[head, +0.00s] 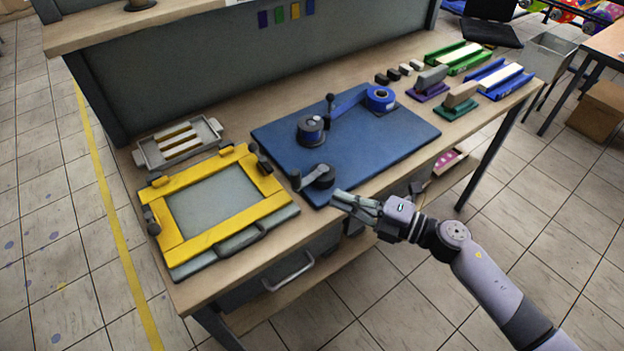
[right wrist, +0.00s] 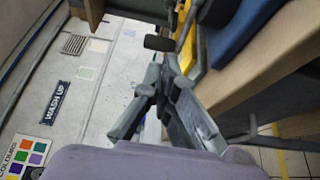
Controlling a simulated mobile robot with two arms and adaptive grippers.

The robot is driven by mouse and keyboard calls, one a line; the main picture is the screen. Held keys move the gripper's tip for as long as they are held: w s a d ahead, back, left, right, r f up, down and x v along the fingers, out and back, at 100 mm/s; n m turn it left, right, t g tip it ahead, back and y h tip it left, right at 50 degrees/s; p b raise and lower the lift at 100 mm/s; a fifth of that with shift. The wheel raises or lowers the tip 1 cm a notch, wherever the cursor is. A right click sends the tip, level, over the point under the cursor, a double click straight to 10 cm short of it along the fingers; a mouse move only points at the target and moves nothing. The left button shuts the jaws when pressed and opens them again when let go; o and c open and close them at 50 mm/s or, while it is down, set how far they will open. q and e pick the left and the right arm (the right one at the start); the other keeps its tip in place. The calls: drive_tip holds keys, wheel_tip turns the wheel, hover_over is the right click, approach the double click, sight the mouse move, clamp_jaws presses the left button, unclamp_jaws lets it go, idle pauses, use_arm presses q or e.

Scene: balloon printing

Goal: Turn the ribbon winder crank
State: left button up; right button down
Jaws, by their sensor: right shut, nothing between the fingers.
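A blue board (head: 400,140) lies on the workbench and carries the ribbon winder. A dark crank (head: 318,176) with an upright knob (head: 296,180) sits at its front left corner. Behind it stands a spool (head: 311,130) with a dark post beside it. A blue ribbon (head: 350,101) runs towards a blue ribbon roll (head: 380,97). My right gripper (head: 338,198) is shut and empty, just in front of the board's front edge, right of the crank and apart from its knob. Its fingers (right wrist: 164,78) also show in the right wrist view. My left gripper is out of view.
A yellow printing frame (head: 183,247) with dark knobs lies left of the board. A grey tray (head: 178,143) stands behind it. Blocks, pads and coloured rails (head: 500,78) fill the bench's right end. Floor in front of the bench is clear.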

sight(300, 182)
drive_tip(key=p+x, duration=0.1)
drive_tip(key=x, duration=0.5)
drive_tip(key=shift+w+a+r+p, duration=0.1)
drive_tip(key=shift+w+a+p, duration=0.05)
drive_tip(key=shift+p, duration=0.2)
drive_tip(key=shift+w+a, duration=0.3)
drive_tip(key=shift+a, duration=0.25)
drive_tip(key=shift+a+m+t+h+p, duration=0.3)
drive_tip(key=shift+m+t+p, duration=0.1)
drive_tip(key=shift+t+p, duration=0.1)
